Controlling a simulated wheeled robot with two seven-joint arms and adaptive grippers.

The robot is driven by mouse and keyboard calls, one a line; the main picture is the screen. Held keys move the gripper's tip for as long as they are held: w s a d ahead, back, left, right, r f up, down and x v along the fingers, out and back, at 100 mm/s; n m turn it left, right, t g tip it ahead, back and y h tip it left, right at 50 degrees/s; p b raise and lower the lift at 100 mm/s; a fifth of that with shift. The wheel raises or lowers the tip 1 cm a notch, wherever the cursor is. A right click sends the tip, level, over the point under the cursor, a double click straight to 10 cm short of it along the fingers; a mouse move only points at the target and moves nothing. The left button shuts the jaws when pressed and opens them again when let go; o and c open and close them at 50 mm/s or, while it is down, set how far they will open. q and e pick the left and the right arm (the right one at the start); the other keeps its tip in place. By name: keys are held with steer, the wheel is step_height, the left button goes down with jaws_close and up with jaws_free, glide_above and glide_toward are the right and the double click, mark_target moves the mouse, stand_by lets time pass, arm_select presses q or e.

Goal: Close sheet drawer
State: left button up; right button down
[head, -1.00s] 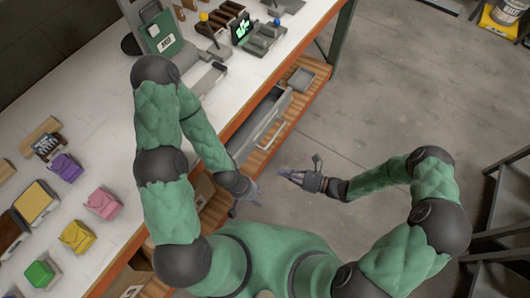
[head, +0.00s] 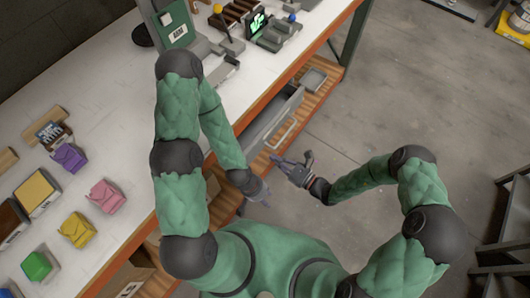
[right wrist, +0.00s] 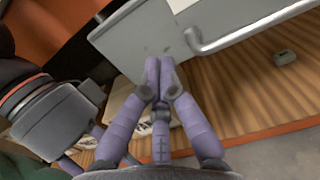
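The grey sheet drawer (head: 262,127) stands pulled out from under the white-topped bench, with its bar handle (head: 285,133) on the front. In the right wrist view its grey front panel (right wrist: 150,38) and handle (right wrist: 225,42) fill the top. My right gripper (head: 274,159) is in front of the drawer, near its lower end. Its fingertips (right wrist: 160,62) meet, with nothing seen between them, and overlap the panel; I cannot tell whether they touch it. My left gripper (head: 265,203) is lower, beside the bench edge, away from the handle; its finger opening is unclear.
A wooden lower shelf (head: 312,100) runs beneath the drawer, with a small grey tray (head: 314,79) farther along. Open floor (head: 390,100) lies right of the bench; dark metal steps (head: 500,230) stand at far right.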

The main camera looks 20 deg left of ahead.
mark_target(259, 147)
steer(key=b+x, duration=0.1)
steer(key=x, duration=0.4)
stand_by(0.3)
steer(key=x, duration=0.4)
steer(key=shift+a, duration=0.15)
steer(key=shift+w, duration=0.1)
